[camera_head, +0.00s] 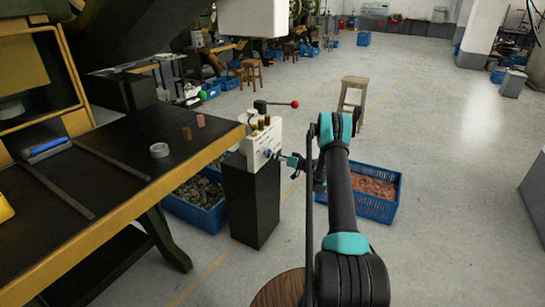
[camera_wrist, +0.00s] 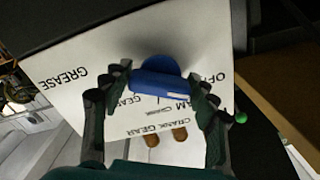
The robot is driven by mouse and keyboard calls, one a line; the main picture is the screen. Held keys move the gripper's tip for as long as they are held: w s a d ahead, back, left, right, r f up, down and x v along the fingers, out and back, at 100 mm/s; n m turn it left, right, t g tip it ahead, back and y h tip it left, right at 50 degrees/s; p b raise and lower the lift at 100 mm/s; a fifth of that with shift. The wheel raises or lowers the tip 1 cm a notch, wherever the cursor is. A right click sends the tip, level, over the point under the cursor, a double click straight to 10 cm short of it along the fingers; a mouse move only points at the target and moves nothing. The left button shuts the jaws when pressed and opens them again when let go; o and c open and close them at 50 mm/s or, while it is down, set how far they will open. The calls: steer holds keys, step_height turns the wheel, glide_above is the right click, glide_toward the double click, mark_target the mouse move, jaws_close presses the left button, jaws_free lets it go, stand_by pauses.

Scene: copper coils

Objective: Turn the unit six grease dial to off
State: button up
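The grease dial is a blue knob (camera_wrist: 157,76) on a white panel (camera_wrist: 75,75) in the wrist view. The panel's lettering appears upside down: GREASE at left, OFF at right, and CAM, CRANK and GEAR below the knob. A pale mark on the knob lies toward its lower right, near CAM. My gripper (camera_wrist: 161,80) has one finger on each side of the knob, tips close to its edges; I cannot tell whether they press on it. In the head view, my gripper (camera_head: 283,157) is at the front of the white control box (camera_head: 262,137), close to the dial (camera_head: 268,153).
The box stands on a black pedestal (camera_head: 251,203) beside a dark workbench (camera_head: 100,170). A lever with a red knob (camera_head: 294,104) sticks out above it. Blue crates (camera_head: 376,207) stand on both sides of the pedestal.

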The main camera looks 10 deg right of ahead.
steer(key=o, duration=0.3)
steer(key=shift+o, duration=0.2)
steer(key=v, duration=1.2)
